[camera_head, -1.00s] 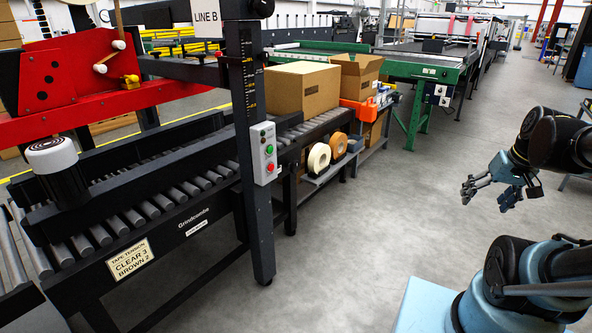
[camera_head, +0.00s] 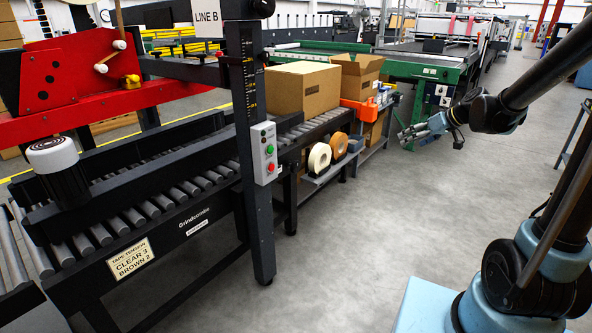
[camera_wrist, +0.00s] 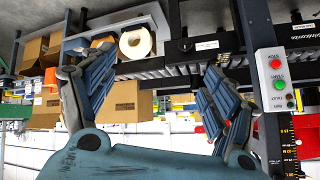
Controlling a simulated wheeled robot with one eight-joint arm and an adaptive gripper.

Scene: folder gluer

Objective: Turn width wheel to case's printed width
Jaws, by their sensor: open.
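The closed cardboard case (camera_head: 303,88) sits on the roller conveyor. Its front carries a dark printed mark too small to read; it also shows upside down in the wrist view (camera_wrist: 125,103). I cannot pick out the width wheel for sure. A black drum with a white top (camera_head: 52,155) stands by the rollers at the left. A dark post carries a yellow-marked scale (camera_head: 249,85), also in the wrist view (camera_wrist: 291,152). My gripper (camera_head: 430,134) is open and empty, in the air over the aisle, right of the tape shelf and apart from the machine.
A control box (camera_head: 264,152) with red and green buttons is on the post. Tape rolls (camera_head: 319,158) sit on a low shelf. An open carton (camera_head: 358,75) stands behind the case. A tension sign (camera_head: 130,259) hangs on the conveyor frame. The grey floor (camera_head: 360,240) in front is clear.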

